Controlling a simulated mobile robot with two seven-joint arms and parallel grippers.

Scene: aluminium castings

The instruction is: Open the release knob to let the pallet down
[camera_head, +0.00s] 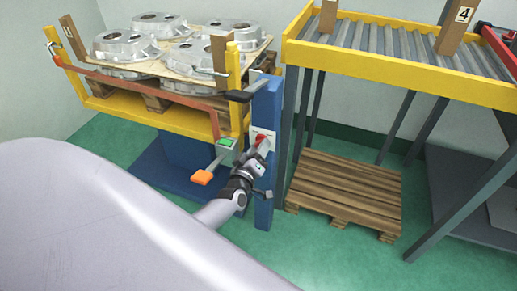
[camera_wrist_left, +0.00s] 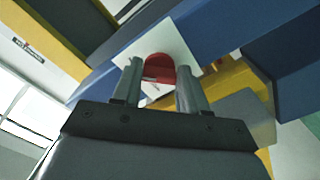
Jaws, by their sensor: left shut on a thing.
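The red release knob (camera_head: 261,138) sits on a white plate on the blue post (camera_head: 264,200) of the lift. In the left wrist view the knob (camera_wrist_left: 159,68) is between the two fingers of my left gripper (camera_wrist_left: 160,85), which is shut on it. In the head view my left gripper (camera_head: 262,148) reaches up to the plate from below. The pallet (camera_head: 158,102) with several aluminium castings (camera_head: 150,24) rests on the raised yellow lift frame (camera_head: 150,121). My right gripper is not in view.
An empty wooden pallet (camera_head: 345,188) lies on the green floor at right, beneath a yellow roller conveyor (camera_head: 400,72).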

